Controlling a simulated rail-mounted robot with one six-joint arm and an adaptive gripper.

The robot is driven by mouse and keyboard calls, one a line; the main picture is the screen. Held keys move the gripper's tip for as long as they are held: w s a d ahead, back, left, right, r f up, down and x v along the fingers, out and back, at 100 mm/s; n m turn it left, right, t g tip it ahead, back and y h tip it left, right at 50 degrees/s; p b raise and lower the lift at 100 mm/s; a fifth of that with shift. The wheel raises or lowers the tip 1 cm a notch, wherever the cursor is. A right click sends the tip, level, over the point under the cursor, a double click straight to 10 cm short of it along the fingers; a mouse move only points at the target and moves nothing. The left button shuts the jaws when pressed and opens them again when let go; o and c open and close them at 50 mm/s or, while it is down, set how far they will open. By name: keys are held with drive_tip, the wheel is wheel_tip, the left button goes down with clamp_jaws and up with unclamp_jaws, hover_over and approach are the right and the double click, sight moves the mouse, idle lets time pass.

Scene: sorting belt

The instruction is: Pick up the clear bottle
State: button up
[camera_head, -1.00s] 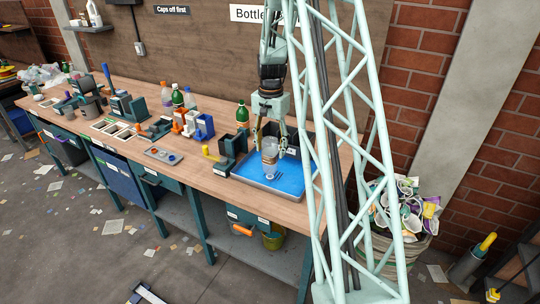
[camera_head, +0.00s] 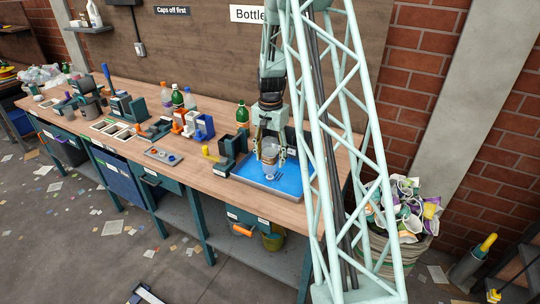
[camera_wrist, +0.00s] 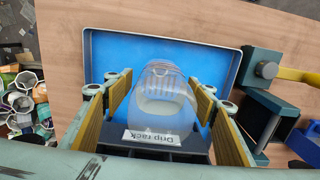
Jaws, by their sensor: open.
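The clear bottle (camera_head: 270,153) stands in the blue-floored tray (camera_head: 293,183) at the right end of the bench. In the wrist view the see-through bottle (camera_wrist: 158,95) is in the middle, between my fingers, with gaps showing on both sides. My gripper (camera_head: 270,150) is open, pointing down around the bottle. In the wrist view my gripper (camera_wrist: 163,105) shows its yellow-padded fingers spread apart. The lower part of the bottle is hard to make out. A "Drip rack" label (camera_wrist: 158,137) shows at the tray's near edge in that view.
Orange, white and blue holders (camera_head: 204,127) are farther left. A full waste bin (camera_head: 405,215) stands right of the bench.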

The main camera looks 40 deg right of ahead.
sight(270, 165)
drive_tip(key=shift+a+f, duration=0.1)
drive_tip(key=shift+f, duration=2.05)
drive_tip(key=shift+c, duration=0.6)
drive_tip(key=c, duration=0.7)
